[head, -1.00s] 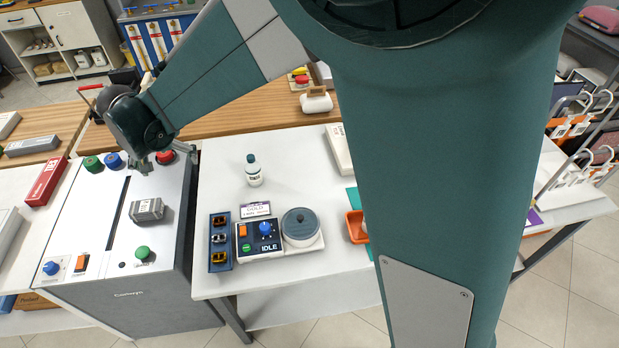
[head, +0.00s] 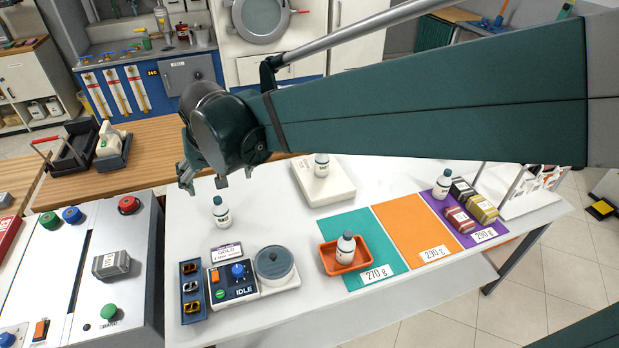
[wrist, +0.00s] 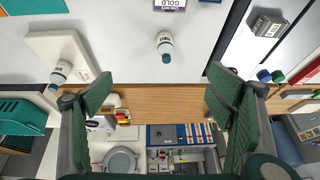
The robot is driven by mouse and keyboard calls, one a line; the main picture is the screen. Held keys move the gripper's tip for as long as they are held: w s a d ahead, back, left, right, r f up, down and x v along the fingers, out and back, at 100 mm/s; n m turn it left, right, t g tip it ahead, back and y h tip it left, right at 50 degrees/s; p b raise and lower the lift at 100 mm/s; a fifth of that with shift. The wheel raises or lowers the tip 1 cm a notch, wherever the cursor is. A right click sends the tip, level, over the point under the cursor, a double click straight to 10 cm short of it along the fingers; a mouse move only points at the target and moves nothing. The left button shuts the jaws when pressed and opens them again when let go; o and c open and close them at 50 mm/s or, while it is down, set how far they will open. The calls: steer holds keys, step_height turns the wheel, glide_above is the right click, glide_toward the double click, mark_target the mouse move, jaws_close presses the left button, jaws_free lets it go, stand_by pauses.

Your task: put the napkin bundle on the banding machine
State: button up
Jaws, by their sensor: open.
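A grey bundle with a pale label (head: 112,264), which looks like the napkin bundle, lies on top of the white-and-grey machine (head: 142,236) at the left, beside its dark slot. A green button with a small label, possibly "BAND", stands near it. The bundle also shows at the upper right of the wrist view (wrist: 268,25). My gripper (head: 204,184) is open and empty, raised near the table's back edge, behind a small white bottle (head: 221,213) and right of the machine. In the wrist view its two green fingers (wrist: 163,95) are wide apart with nothing between them.
A control unit reading IDLE (head: 238,281) with a round grey lid stands at the front of the white table. An orange tray (head: 336,268) holds a bottle on a green mat. Red and yellow packs (head: 460,220) lie on a purple mat. A wooden counter (head: 160,150) runs behind.

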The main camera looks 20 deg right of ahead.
steer(key=s+d+f+t, duration=0.1)
steer(key=s+d, duration=1.9)
steer(key=d, duration=0.3)
steer(key=shift+s+d+f+t+h, duration=0.2)
steer(key=shift+f+t+h, duration=0.1)
steer(key=shift+t, duration=0.1)
